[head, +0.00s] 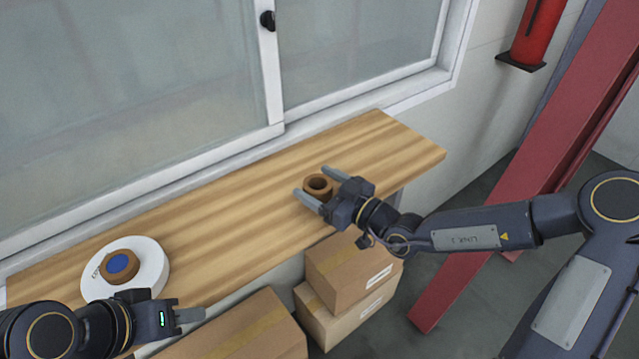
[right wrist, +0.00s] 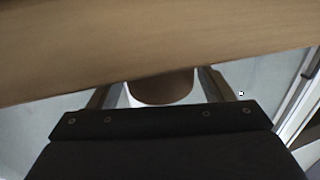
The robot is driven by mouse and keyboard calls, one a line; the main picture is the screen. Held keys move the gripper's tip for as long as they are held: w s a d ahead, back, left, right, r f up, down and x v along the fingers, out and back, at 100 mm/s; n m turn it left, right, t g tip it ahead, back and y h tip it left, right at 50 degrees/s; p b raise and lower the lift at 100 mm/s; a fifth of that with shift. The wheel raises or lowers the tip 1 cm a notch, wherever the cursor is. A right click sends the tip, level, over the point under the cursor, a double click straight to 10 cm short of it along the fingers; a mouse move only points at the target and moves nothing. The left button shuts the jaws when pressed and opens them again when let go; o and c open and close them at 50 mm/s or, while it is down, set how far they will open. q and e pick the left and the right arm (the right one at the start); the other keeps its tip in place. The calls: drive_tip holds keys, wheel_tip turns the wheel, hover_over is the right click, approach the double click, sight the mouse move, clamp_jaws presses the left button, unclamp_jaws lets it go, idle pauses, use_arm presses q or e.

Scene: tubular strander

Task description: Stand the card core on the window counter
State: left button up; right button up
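The card core (head: 317,186) is a short brown tube with an open hole at its top. It stands upright on the wooden window counter (head: 235,205), near the right part. My right gripper (head: 321,185) is at the core with one finger on each side of it. In the right wrist view the core (right wrist: 160,88) sits between the two spread fingers, with a gap on either side. Its far end is hidden by the counter board (right wrist: 150,40). My left gripper (head: 190,315) is at the lower left, near the counter's front edge, with nothing visible in it; its finger gap is hidden.
A white round disc (head: 152,262) with a brown, blue-centred ring (head: 119,267) lies on the counter's left end. Cardboard boxes (head: 345,270) stand below the counter's front edge. The window (head: 150,90) is behind. A red beam (head: 520,180) rises at the right. The counter's middle is clear.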

drive_tip(key=shift+o, duration=0.2)
drive_tip(key=shift+r, duration=0.1)
drive_tip(key=shift+s+d, duration=0.15)
drive_tip(key=shift+d, duration=0.1)
drive_tip(key=p+v, duration=0.2)
drive_tip(key=v, duration=0.9)
drive_tip(key=s+a+r+n+g+h, duration=0.1)
drive_tip(key=s+n+g, duration=0.45)
drive_tip(key=n, duration=1.15)
drive_tip(key=s+a+n+g+h, duration=0.1)
drive_tip(key=s+n+g, duration=0.2)
drive_tip(key=s+n, duration=0.95)
drive_tip(key=s+d+r+n+t+h, duration=0.1)
drive_tip(key=d+n+h, duration=0.3)
drive_tip(key=n, duration=1.1)
drive_tip(key=s+d+n+t+h, duration=0.1)
drive_tip(key=d+n, duration=0.7)
drive_tip(key=n, duration=0.8)
drive_tip(key=s+h, duration=0.1)
drive_tip(key=h, duration=0.1)
drive_tip(key=shift+d+r+h, duration=0.35)
drive_tip(key=shift+h, duration=0.05)
